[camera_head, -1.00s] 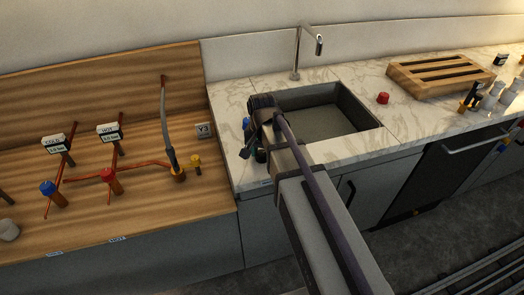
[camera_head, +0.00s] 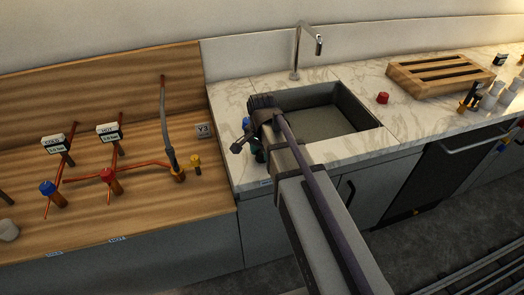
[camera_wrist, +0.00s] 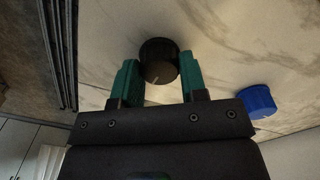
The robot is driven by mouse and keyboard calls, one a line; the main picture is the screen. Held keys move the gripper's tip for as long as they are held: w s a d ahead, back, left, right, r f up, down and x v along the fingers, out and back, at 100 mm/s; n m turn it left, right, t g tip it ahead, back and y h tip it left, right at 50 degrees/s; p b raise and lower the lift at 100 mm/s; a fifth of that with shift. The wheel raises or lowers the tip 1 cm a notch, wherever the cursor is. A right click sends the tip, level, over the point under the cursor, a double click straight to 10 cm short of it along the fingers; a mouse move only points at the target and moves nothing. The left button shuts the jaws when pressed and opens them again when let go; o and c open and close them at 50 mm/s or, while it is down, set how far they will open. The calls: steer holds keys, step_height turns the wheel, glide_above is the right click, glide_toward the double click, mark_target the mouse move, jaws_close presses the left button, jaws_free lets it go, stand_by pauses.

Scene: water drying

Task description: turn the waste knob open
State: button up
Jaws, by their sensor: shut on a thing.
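A black round knob with a white pointer line (camera_wrist: 158,60), which I take to be the waste knob, stands on the marble counter in the wrist view. My gripper (camera_wrist: 160,66) has its two teal fingers shut on the knob, one on each side. The pointer line slants down and left in that view. In the head view my gripper (camera_head: 257,155) is low at the left of the sink, and my wrist hides the black knob there.
A blue knob (camera_wrist: 258,101) is close to the right finger in the wrist view. The sink basin (camera_head: 330,122) and its tap (camera_head: 297,50) are just beyond my arm. A red knob (camera_head: 383,98) and a wooden rack (camera_head: 440,76) stand further right.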

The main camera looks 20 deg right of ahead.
mark_target(262, 153)
steer(key=o, duration=0.9)
step_height(262, 153, up, 11)
steer(key=p, duration=1.1)
steer(key=shift+f, duration=0.1)
steer(key=s+n, duration=0.3)
steer(key=s+f+n+b, duration=0.1)
steer(key=s+n, duration=0.2)
steer(key=s, duration=0.1)
steer(key=s+n, duration=0.4)
steer(key=shift+s+f+b, duration=0.2)
steer(key=shift+b, duration=0.1)
